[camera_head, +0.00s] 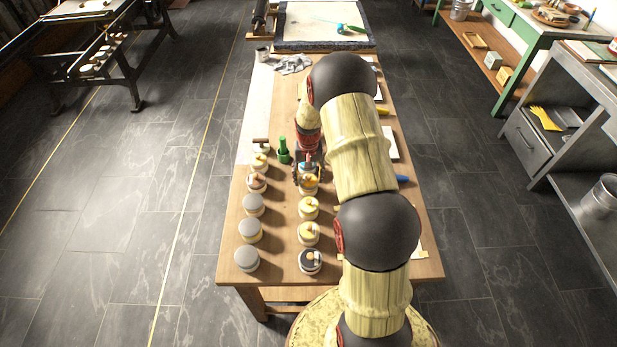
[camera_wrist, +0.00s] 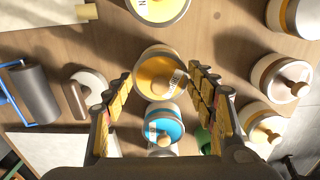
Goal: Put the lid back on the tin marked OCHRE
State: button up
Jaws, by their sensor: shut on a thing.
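My gripper (camera_wrist: 160,76) is shut on the sides of a round ochre-yellow piece (camera_wrist: 153,70) with a pale tag on top. I cannot tell whether it is a lid or a whole tin, and I cannot read the tag. In the head view my gripper (camera_head: 307,175) is over the middle row of tins, partly hidden by my arm. A blue-topped tin (camera_wrist: 170,122) with a wooden knob stands just beyond the held piece. A yellow-topped tin (camera_head: 309,207) with a marking stands on the near side, and another yellow-topped one (camera_head: 309,232) follows it.
Grey-topped tins (camera_head: 250,230) and knobbed tins (camera_head: 257,182) form a row on the left. A black-topped tin (camera_head: 309,260) stands nearest me. A green object (camera_head: 283,150) is close to my gripper. A roller (camera_wrist: 35,95) lies across the wooden table (camera_head: 280,275).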

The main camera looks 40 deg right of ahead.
jog(key=o, duration=1)
jog(key=shift+o, duration=1.3)
jog(key=shift+o, duration=1.3)
jog(key=shift+r, duration=0.1)
jog(key=shift+r+p, duration=2)
jog(key=shift+r, duration=1.45)
jog(key=shift+c, duration=0.8)
jog(key=c, duration=2.3)
